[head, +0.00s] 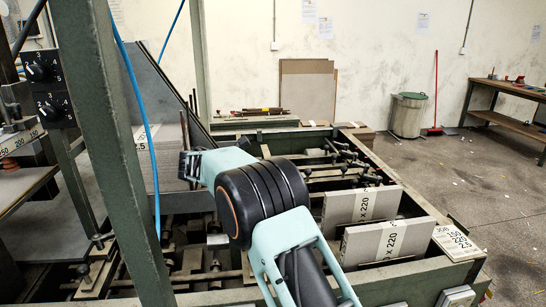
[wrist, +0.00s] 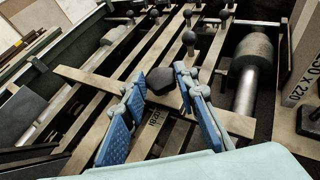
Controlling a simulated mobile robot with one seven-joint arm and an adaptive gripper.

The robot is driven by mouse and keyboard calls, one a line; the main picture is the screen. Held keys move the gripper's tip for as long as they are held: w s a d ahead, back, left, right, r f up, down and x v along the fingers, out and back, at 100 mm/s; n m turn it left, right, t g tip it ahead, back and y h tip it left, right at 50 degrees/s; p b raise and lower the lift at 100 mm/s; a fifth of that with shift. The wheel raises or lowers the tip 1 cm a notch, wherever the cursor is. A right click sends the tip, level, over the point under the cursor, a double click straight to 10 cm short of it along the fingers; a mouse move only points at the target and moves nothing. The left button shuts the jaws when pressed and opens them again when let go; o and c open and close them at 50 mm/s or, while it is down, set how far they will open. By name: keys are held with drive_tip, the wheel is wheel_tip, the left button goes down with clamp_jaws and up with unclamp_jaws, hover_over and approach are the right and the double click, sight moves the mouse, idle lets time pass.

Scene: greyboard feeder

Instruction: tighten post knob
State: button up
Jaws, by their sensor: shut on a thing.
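In the wrist view a dark faceted post knob (wrist: 163,80) sits between the blue finger pads of my gripper (wrist: 161,84). The gripper is shut on the knob, with one finger on each side of it. The knob stands over a pale crossbar (wrist: 85,78) that runs across the feeder's rails. The post below the knob is hidden. In the head view my arm reaches over the left part of the feeder frame (head: 420,279); the fingers and the held knob are hidden there.
Several other black knobs (wrist: 188,38) stand on posts just beyond the gripper. Grey cylinders (wrist: 248,85) flank the rails. Labelled greyboard stacks (head: 384,240) stand right of my arm. A green upright (head: 104,120) and a blue hose (head: 146,115) are close on the left.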

drive_tip(key=p, duration=0.1)
drive_tip(key=r+m+h+p, duration=0.1)
drive_tip(key=p, duration=0.1)
drive_tip(key=shift+w+g, duration=0.25)
drive_tip(key=shift+g, duration=0.15)
drive_tip(key=shift+f+m+p, duration=0.1)
drive_tip(key=shift+m+p, duration=0.2)
drive_tip(key=shift+p, duration=0.2)
drive_tip(key=shift+f+g+h+p, duration=0.2)
drive_tip(key=shift+g+h+p, duration=0.1)
drive_tip(key=shift+g+h, duration=0.1)
drive_tip(key=o, duration=1)
drive_tip(key=shift+c, duration=0.2)
drive_tip(key=shift+o, duration=1)
drive_tip(key=shift+a+f, duration=0.1)
drive_tip(key=shift+f, duration=0.05)
drive_tip(key=shift+s, duration=0.1)
drive_tip(key=v, duration=1.2)
